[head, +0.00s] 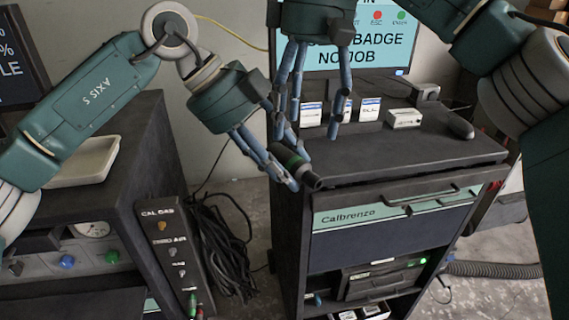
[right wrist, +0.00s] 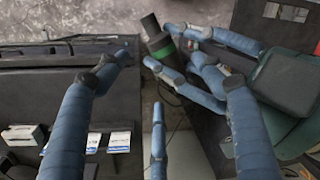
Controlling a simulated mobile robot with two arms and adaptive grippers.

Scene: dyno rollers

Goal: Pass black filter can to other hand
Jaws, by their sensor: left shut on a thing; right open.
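The black filter can (head: 309,177) has a green band and lies tilted in the fingers of my left gripper (head: 290,163), above the front left corner of the dark cabinet. In the right wrist view the can (right wrist: 158,38) shows near the top, with its far end sticking out past the left gripper's blue fingers (right wrist: 187,72). My right gripper (head: 316,122) is open and empty, fingers down, just above and behind the can. The fingers of the right gripper (right wrist: 152,85) are spread wide in the right wrist view, and the can appears apart from them.
The dark Calbrenzo cabinet (head: 440,158) carries small white-blue boxes (head: 369,109), a grey box (head: 404,118) and a screen (head: 375,45). A second cabinet with a pale tray (head: 85,165) stands at the left. Black cables (head: 222,245) hang between the cabinets.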

